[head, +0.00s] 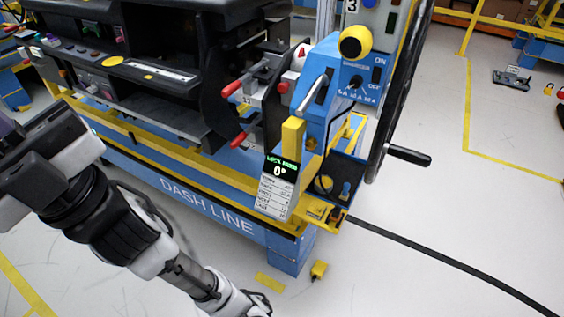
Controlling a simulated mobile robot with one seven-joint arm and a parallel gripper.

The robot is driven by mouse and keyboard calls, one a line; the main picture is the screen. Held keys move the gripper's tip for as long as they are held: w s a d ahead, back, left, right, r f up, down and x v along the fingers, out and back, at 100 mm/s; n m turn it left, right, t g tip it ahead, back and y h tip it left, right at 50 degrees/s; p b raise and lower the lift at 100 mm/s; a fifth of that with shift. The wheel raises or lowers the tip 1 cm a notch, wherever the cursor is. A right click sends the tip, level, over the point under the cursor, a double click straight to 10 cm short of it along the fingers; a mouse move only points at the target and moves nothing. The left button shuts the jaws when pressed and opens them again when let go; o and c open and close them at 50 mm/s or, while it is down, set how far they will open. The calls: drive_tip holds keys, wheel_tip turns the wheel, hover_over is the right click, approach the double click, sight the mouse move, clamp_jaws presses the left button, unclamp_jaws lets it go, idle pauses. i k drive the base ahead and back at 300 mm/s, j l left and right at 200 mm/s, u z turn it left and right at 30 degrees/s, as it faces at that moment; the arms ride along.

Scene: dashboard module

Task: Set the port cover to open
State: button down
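The dashboard module (150,75) is a dark panel on a blue and yellow stand marked DASH LINE. Its face carries several small buttons, a pale strip (148,69) and red-tipped levers (240,138). I cannot tell which part is the port cover, or whether it is open. My arm runs from the left edge down to the bottom edge, in front of the stand's left part. Its far end is cut off by the frame, and my gripper's fingers do not show.
A blue unit with a yellow knob (355,42) stands at the module's right end, beside a black wheel with a handle (408,155). A black cable (440,258) crosses the otherwise mostly clear floor at right.

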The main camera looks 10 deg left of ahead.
sight(51, 38)
drive_tip(key=u, duration=1.25)
